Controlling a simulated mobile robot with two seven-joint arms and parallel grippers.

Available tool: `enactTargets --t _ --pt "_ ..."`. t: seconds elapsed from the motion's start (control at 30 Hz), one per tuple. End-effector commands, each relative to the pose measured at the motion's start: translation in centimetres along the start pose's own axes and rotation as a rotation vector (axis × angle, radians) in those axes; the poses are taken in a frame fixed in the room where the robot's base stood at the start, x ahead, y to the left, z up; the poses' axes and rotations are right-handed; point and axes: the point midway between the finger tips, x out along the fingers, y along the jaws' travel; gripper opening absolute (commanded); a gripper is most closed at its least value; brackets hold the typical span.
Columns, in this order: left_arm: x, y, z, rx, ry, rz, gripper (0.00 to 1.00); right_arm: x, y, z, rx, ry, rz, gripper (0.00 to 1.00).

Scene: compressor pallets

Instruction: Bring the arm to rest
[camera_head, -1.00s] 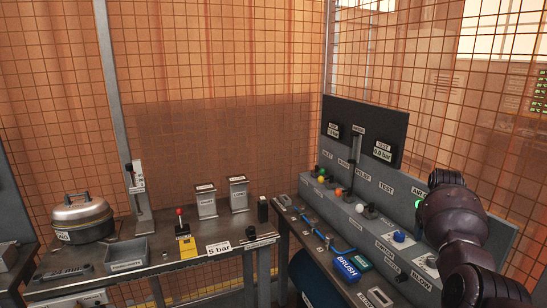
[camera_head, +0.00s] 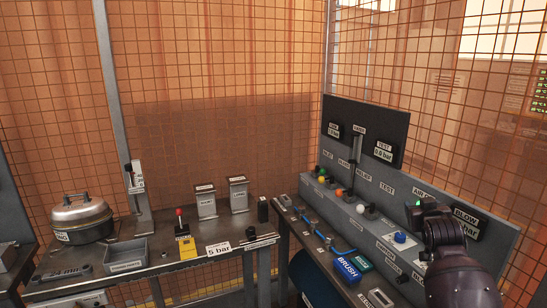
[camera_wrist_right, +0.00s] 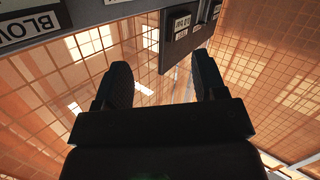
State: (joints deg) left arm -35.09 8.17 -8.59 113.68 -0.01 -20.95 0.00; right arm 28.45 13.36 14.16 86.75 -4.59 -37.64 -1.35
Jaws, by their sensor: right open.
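My right arm comes in from the lower right of the head view. Behind the fingers are mesh and a dark gauge panel (camera_wrist_right: 181,50). From these views I cannot tell whether the gripper touches the panel. My left gripper is not in view.
The grey valve panel (camera_head: 398,197) with coloured knobs runs along the right bench. A blue BRUSH block (camera_head: 347,268) lies before it. The left bench holds a lidded pot (camera_head: 82,218), a grey tray (camera_head: 126,255) and a yellow lever box (camera_head: 185,246). Orange mesh walls stand behind.

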Motion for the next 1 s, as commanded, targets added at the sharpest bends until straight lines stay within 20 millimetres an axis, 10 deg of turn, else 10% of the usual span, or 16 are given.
enactTargets --t 0.5,1.0 --pt "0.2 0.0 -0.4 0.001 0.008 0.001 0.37 -15.6 -8.4 14.3 -0.015 0.096 -0.207 0.64" --pt "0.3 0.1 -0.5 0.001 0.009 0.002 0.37 -32.8 -11.2 30.9 0.030 -0.212 -0.300 0.64"
